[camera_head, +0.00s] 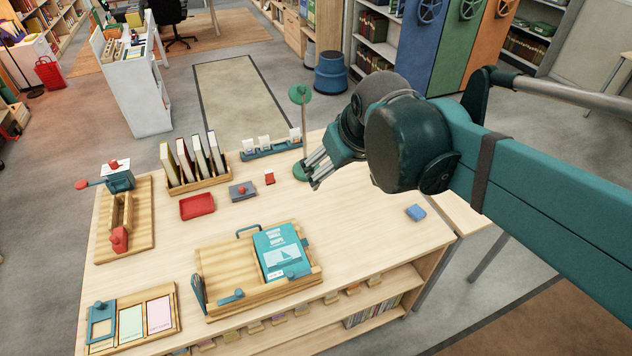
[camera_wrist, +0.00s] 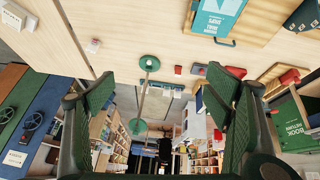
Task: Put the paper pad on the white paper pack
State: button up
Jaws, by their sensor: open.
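A small blue block (camera_head: 416,212), which may be the paper pad, lies near the right edge of the wooden table (camera_head: 365,245). I cannot tell for sure which is which. My gripper (camera_head: 315,170) is above the table's back part, beside the green lamp. In the wrist view its two fingers are spread (camera_wrist: 162,97), with nothing held between them.
A green lamp (camera_head: 305,135) stands close to my gripper. A wooden tray holds a teal book (camera_head: 282,252). A book rack (camera_head: 198,180), a red tray (camera_head: 197,207) and a grey stamp (camera_head: 242,190) stand to the left. The tabletop around the blue block is clear.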

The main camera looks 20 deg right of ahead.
jog(key=s+a+f+m+t, duration=0.1)
jog(key=s+a+f, duration=0.3)
jog(key=s+a, duration=0.1)
jog(key=shift+s+y, duration=0.3)
jog(key=shift+s, duration=0.55)
jog(key=shift+a+f, duration=0.1)
jog(key=shift+f, duration=0.05)
